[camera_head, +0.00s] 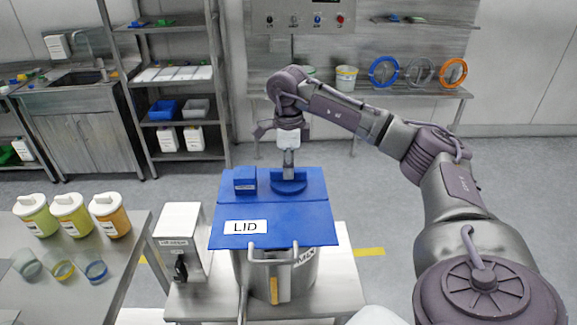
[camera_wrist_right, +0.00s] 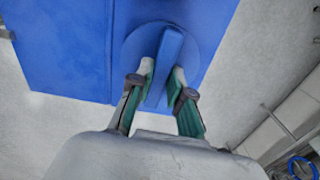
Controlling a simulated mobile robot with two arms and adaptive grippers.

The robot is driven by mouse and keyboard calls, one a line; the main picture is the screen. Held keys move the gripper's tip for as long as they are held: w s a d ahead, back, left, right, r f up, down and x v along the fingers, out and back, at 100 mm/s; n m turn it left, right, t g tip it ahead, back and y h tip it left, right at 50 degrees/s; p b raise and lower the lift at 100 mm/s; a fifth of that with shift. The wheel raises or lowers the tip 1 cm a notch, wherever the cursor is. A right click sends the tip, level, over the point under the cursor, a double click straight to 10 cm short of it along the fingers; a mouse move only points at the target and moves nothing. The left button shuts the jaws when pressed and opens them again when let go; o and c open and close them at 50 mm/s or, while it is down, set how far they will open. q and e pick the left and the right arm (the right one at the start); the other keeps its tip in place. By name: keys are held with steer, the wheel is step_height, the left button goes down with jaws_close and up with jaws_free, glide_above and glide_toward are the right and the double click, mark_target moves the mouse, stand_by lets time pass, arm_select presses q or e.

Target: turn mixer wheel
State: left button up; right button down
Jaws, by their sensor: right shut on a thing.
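The mixer wheel (camera_head: 289,187) is a round blue disc with a raised bar across it. It sits on the far part of the blue lid (camera_head: 300,215) of the steel mixer pot (camera_head: 296,282). My right gripper (camera_head: 289,170) reaches down onto the wheel from above. In the right wrist view the disc (camera_wrist_right: 137,46) shows under my right gripper (camera_wrist_right: 164,72), with one finger on each side of the raised bar. The gripper is shut on the wheel by this bar. Whether both pads touch is hard to see. My left gripper is not in view.
A blue block (camera_head: 244,180) stands on the lid left of the wheel. A grey control box (camera_head: 181,240) stands left of the pot. The left table (camera_head: 100,262) holds several bottles and glasses. A control panel (camera_head: 303,17) is behind.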

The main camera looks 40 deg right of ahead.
steer(key=shift+n, duration=0.4)
steer(key=c, duration=1.1)
jaws_free()
steer(key=shift+r, duration=0.1)
step_height(320, 180, up, 12)
steer(key=shift+f, duration=0.1)
